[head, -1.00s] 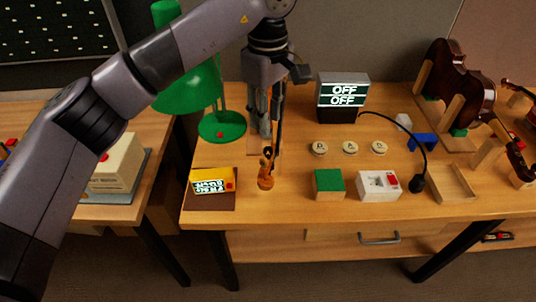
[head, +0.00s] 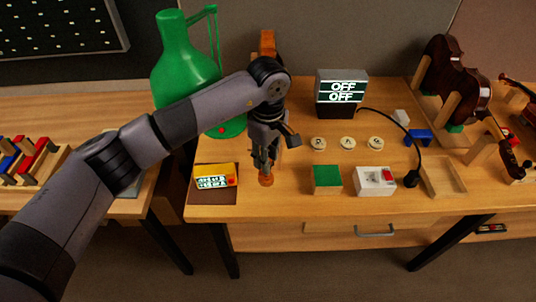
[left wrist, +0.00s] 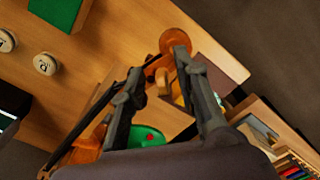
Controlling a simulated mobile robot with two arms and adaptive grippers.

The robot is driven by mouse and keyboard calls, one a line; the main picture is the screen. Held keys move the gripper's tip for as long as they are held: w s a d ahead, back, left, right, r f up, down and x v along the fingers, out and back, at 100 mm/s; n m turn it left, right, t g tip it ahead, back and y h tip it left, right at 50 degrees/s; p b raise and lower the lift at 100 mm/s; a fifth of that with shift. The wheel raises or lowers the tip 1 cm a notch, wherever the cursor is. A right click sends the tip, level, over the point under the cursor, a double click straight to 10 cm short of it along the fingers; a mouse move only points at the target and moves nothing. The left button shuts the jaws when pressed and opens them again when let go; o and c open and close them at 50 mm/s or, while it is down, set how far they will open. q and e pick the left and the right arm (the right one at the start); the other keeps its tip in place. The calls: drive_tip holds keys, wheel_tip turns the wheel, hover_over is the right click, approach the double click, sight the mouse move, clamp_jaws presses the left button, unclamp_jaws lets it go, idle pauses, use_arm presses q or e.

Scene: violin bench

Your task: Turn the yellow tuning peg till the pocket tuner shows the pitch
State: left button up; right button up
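The violin's orange-brown scroll (head: 266,180) points to the front of the bench, and it also shows in the left wrist view (left wrist: 176,40). My left gripper (head: 264,166) is low over the scroll end. In the left wrist view its two fingers (left wrist: 160,63) are apart, with the scroll and part of the pegbox beyond and between the tips. I cannot tell whether they touch it. My right gripper is not in view.
A box reading OFF twice (head: 342,92) stands behind. Round lettered tokens (head: 347,142), a green-topped block (head: 327,178) and a white switch box (head: 375,181) lie to the right. The front right has an empty tray (head: 443,178).

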use_arm(q)
drive_tip(key=shift+c, duration=0.3)
clamp_jaws()
drive_tip(key=shift+f+m+b, duration=0.2)
drive_tip(key=shift+m+b, duration=0.2)
drive_tip(key=shift+b, duration=0.7)
drive_tip(key=shift+r+m+b, duration=0.15)
drive_tip(key=shift+m+b, duration=0.15)
drive_tip(key=shift+b, duration=0.1)
drive_tip(key=shift+r, duration=0.1)
